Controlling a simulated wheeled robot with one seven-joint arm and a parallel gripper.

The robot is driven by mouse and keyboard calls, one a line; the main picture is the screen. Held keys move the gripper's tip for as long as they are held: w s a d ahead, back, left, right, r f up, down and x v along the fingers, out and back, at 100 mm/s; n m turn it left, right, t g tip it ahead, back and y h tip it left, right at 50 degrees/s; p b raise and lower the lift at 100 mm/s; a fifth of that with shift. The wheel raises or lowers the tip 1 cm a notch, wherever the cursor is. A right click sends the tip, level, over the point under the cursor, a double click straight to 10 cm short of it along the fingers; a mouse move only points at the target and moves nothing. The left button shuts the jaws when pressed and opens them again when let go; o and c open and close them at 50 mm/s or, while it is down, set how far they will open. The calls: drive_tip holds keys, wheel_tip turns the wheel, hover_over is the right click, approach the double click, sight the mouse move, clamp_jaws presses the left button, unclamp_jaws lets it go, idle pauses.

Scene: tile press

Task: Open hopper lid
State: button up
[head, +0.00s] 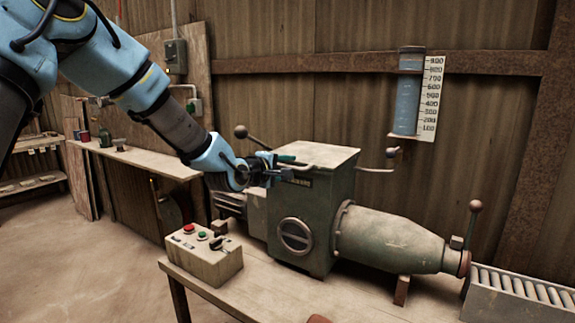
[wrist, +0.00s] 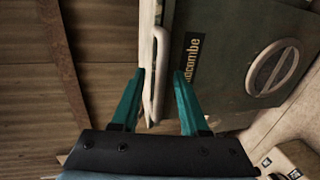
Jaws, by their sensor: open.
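The hopper lid (head: 322,156) is a pale flat plate lying shut on top of the dark green hopper box (head: 325,215). A pale bar handle (head: 300,166) is at the lid's left front side. My gripper (head: 285,170) is at the handle, reaching in from the left. In the wrist view my gripper (wrist: 158,76) has its two teal fingers spread apart, one on each side of the handle (wrist: 159,55). A gap shows between the handle and each finger, so the jaws are not closed on it. The lid's edge (wrist: 147,30) runs alongside the handle.
A control box (head: 205,255) with buttons stands on the workbench (head: 270,297). A tapered press barrel (head: 390,240) extends right towards a roller conveyor (head: 520,290). A ball-ended lever (head: 240,132) rises behind the hopper. A water gauge (head: 408,92) hangs on the wall.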

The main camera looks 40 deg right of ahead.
drive_tip(key=shift+d, duration=0.1)
clamp_jaws()
idle(0.3)
idle(1.1)
